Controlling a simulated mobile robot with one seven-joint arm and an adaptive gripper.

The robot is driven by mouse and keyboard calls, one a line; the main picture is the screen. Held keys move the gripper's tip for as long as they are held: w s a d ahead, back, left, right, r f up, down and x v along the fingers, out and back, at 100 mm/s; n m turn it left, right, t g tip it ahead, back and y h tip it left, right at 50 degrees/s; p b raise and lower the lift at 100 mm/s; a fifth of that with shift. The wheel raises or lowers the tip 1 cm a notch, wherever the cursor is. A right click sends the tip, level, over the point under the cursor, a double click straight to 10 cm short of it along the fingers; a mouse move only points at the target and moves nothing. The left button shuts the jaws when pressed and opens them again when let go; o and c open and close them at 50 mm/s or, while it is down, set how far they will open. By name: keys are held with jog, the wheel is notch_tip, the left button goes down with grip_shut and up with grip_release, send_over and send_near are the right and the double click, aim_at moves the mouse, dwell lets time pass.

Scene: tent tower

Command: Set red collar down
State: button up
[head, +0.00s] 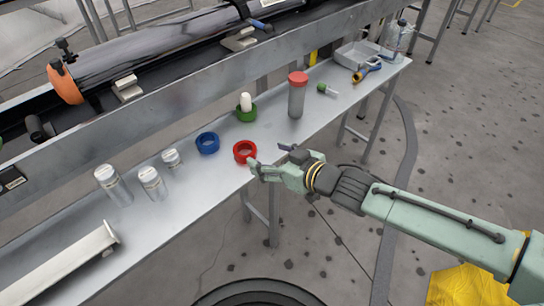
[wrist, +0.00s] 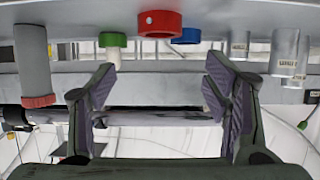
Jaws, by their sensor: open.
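The red collar (head: 241,159) lies flat on the metal bench (head: 195,185) near its front edge. My gripper (head: 268,157) is open and empty just to the right of it, with one finger close to its right side; I cannot tell whether they touch. In the wrist view, which is upside down, the collar (wrist: 160,22) shows at the top middle, beyond the open fingertips (wrist: 160,80) and not between them.
A blue ring (head: 207,151) and a green ring around a white peg (head: 245,113) stand nearby. A red-capped tube (head: 297,100) stands behind. Several lidded jars (head: 150,180) stand left.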

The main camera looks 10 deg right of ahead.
jog(key=shift+s+d+r, duration=0.1)
jog(key=shift+s+d, duration=0.05)
jog(key=shift+s, duration=0.1)
